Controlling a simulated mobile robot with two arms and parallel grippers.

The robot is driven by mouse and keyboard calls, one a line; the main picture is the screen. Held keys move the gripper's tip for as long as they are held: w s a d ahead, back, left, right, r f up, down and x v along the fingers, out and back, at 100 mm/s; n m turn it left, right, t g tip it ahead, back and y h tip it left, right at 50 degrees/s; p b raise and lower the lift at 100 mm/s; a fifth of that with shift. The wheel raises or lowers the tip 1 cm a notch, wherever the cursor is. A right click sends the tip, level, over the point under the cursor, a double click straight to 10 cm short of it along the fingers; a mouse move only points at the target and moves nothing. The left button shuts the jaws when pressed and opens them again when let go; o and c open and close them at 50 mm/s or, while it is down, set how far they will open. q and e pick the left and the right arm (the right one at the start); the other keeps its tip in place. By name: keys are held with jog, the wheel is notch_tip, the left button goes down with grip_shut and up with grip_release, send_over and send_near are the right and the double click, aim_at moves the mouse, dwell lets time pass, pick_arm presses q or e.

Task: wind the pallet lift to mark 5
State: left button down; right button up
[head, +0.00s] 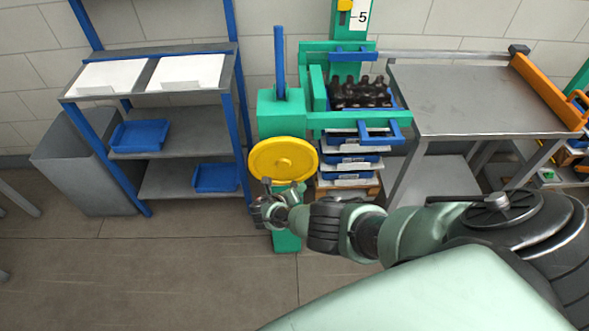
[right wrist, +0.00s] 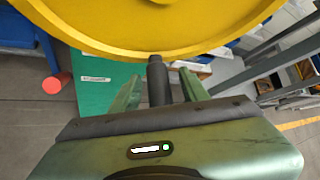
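The pallet lift has a green frame with a yellow handwheel (head: 283,160), which also fills the top of the right wrist view (right wrist: 150,25). A dark crank handle (right wrist: 157,82) sticks out from the wheel's lower rim. My right gripper (head: 277,190) is at the wheel's lower edge. In the right wrist view its fingers (right wrist: 159,76) stand open on either side of the handle, with gaps visible. At the top, a yellow pointer (head: 345,5) sits slightly above the mark 5 line on the white scale (head: 362,16). My left gripper is out of view.
A crate of dark bottles (head: 360,93) sits in the lift above stacked blue trays (head: 352,163). A metal table (head: 470,98) stands on the right. A blue-framed shelf (head: 175,118) and a grey bin (head: 85,165) stand on the left. The floor in front is clear.

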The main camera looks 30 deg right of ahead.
jog(key=p+v, duration=0.5)
jog(key=v, duration=0.2)
jog(key=shift+s+a+r, duration=0.2)
jog(key=shift+a, duration=0.05)
jog(key=shift+f, duration=0.1)
